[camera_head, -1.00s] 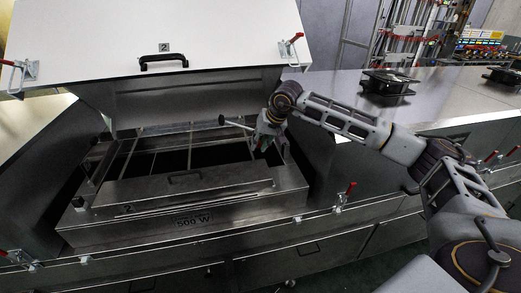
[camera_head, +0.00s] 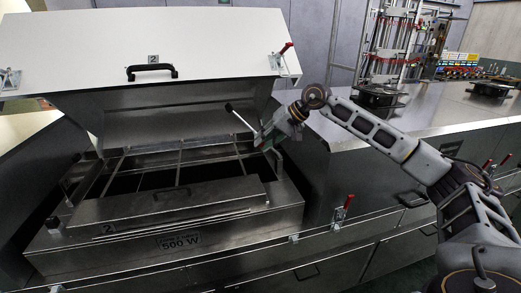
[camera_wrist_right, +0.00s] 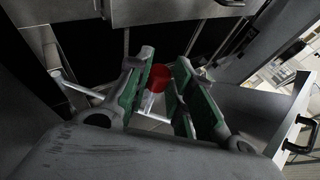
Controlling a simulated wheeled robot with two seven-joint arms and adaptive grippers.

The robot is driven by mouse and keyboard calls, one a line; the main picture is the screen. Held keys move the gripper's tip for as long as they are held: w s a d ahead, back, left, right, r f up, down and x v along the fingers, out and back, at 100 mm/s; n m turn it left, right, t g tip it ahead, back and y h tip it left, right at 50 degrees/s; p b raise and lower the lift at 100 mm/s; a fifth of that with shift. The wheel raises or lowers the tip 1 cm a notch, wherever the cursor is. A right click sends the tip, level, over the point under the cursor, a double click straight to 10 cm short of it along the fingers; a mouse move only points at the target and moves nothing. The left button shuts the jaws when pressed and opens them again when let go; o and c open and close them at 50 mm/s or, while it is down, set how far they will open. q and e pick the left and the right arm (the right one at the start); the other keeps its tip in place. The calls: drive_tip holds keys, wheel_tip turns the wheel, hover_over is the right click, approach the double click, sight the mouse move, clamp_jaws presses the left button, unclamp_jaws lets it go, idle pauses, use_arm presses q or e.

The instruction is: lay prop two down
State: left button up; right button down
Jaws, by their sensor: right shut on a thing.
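Prop two appears to be the thin metal rod (camera_head: 240,118) with a dark end, at my right gripper beside the right end of the open chamber. It slants up and left from the gripper. In the right wrist view a pale rod (camera_wrist_right: 80,88) passes behind the fingers, and a red piece (camera_wrist_right: 158,77) sits between the green pads. My right gripper (camera_head: 264,140) is shut on the prop; its fingers also show in the wrist view (camera_wrist_right: 165,72). The white hood marked 2 (camera_head: 110,45) stands raised above the chamber. My left gripper is out of view.
The steel front panel marked 2 and 500 W (camera_head: 130,222) runs along the chamber's front. A red-handled clamp (camera_head: 343,208) is right of it. The steel top (camera_head: 440,105) continues right, bearing black fan-like units (camera_head: 380,97). The chamber opening is dark inside.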

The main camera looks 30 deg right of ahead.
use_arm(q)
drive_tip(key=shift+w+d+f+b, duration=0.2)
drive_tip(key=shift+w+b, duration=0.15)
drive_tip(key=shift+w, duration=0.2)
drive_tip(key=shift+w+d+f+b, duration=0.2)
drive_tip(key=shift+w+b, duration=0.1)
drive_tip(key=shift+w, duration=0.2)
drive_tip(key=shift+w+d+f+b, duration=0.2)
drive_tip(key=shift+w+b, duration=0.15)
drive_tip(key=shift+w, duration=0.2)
use_arm(e)
drive_tip(key=shift+s+d+r+y, duration=0.1)
drive_tip(key=shift+d+r+y, duration=0.2)
drive_tip(key=shift+d, duration=0.15)
drive_tip(key=shift+s+d+r+y, duration=0.1)
drive_tip(key=shift+d+r+y, duration=0.05)
drive_tip(key=shift+d+y, duration=0.2)
drive_tip(key=c, duration=1.3)
unclamp_jaws()
drive_tip(key=shift+d, duration=0.1)
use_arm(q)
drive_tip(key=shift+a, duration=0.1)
use_arm(e)
drive_tip(key=shift+s+v, duration=0.2)
drive_tip(key=shift+v, duration=5.75)
